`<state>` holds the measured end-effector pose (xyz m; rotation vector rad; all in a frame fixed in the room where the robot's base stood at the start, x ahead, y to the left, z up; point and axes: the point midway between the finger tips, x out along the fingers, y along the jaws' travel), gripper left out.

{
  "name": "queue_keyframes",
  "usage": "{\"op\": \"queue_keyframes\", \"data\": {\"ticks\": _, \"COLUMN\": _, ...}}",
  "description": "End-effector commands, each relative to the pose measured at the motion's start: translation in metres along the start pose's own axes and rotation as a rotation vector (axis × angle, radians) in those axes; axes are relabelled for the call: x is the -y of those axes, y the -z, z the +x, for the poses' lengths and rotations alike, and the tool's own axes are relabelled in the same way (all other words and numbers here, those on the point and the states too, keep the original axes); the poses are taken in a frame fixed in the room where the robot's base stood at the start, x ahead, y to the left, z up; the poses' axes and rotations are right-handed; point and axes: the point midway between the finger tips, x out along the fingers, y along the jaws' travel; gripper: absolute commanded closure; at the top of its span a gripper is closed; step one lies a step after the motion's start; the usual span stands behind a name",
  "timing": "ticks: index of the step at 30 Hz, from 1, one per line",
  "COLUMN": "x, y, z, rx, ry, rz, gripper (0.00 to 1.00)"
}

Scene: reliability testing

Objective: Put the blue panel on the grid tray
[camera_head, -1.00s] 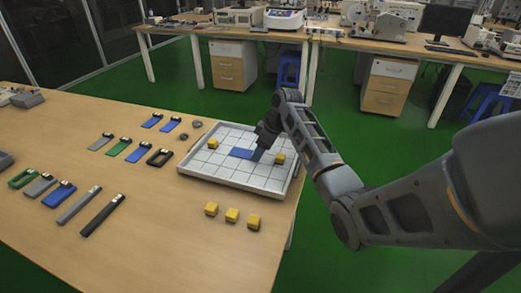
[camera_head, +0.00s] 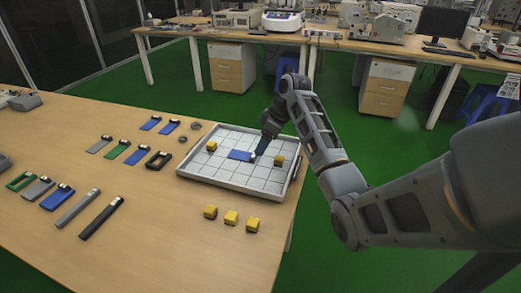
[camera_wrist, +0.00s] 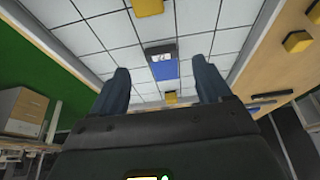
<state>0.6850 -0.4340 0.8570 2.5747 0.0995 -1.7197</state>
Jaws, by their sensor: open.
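The blue panel (camera_head: 240,155) lies flat on the white grid tray (camera_head: 192,169), near the tray's middle between two yellow blocks. Its pale end shows beside my gripper in the head view. My gripper (camera_head: 260,152) is over the right end of the panel. In the wrist view my gripper (camera_wrist: 160,65) has its two fingers wide apart, with the blue panel (camera_wrist: 165,70) lying on the tray between and beyond them. Nothing is held.
Yellow blocks (camera_head: 211,145) (camera_head: 278,160) stand on the tray. Several more yellow blocks, including one (camera_head: 231,217), stand in a row on the table in front. Several coloured panels, including a black one (camera_head: 102,216), lie on the table to the left. The tray has a raised rim.

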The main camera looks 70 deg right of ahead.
Motion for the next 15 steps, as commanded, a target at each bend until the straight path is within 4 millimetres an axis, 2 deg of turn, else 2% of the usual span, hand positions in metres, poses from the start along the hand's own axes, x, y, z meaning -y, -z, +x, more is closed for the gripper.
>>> {"op": "queue_keyframes", "data": {"ticks": 1, "x": 0.0, "y": 0.001, "z": -0.012, "rx": -0.002, "ry": -0.003, "rz": -0.001, "gripper": 0.22}}
{"op": "queue_keyframes", "data": {"ticks": 6, "x": -0.001, "y": 0.001, "z": -0.042, "rx": -0.002, "ry": -0.003, "rz": -0.001, "gripper": 0.22}}
{"op": "queue_keyframes", "data": {"ticks": 10, "x": 0.0, "y": 0.001, "z": -0.057, "rx": -0.001, "ry": -0.001, "rz": 0.0, "gripper": 0.22}}
{"op": "queue_keyframes", "data": {"ticks": 15, "x": 0.0, "y": 0.0, "z": -0.065, "rx": 0.0, "ry": 0.001, "rz": 0.0, "gripper": 0.22}}
